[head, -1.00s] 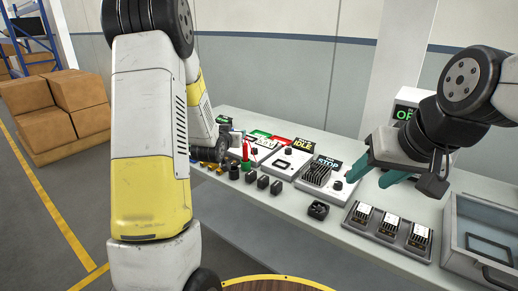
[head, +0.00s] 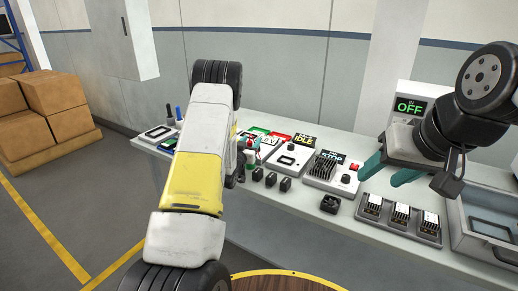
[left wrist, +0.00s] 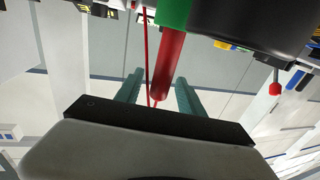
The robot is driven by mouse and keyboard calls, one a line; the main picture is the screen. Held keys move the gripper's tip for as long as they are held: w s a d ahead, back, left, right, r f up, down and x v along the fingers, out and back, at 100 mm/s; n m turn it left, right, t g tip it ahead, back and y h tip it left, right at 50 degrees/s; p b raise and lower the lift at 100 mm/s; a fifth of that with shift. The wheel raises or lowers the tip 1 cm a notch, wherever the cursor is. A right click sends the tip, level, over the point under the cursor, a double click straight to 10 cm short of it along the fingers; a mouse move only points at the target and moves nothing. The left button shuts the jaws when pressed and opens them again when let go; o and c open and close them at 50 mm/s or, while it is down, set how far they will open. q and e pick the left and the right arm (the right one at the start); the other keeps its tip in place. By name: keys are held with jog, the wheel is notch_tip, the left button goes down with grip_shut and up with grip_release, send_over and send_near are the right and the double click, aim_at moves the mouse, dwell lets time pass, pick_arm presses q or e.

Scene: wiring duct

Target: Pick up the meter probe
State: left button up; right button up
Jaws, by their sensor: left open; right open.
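The meter probe (left wrist: 172,62) is a red rod with a green collar in the left wrist view. A thin red lead hangs beside it. My left gripper (left wrist: 158,88) has its two teal fingers on either side of the red rod, open, with gaps showing on both sides. In the head view my left gripper (head: 246,153) is at the bench behind the black blocks, mostly hidden by my own arm, and the probe is hard to make out there. My right gripper (head: 378,181) is open and empty above the bench at the right.
On the bench (head: 295,205) stand several black blocks (head: 271,179), a device with a red button (head: 330,170), a small black fan-like part (head: 330,204), a tray of modules (head: 399,225) and a grey bin (head: 480,225). An OFF display (head: 410,106) stands behind my right gripper.

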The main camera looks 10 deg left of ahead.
pick_arm(q)
jog(key=shift+w+d, duration=0.15)
jog(key=shift+w, duration=0.7)
grip_shut()
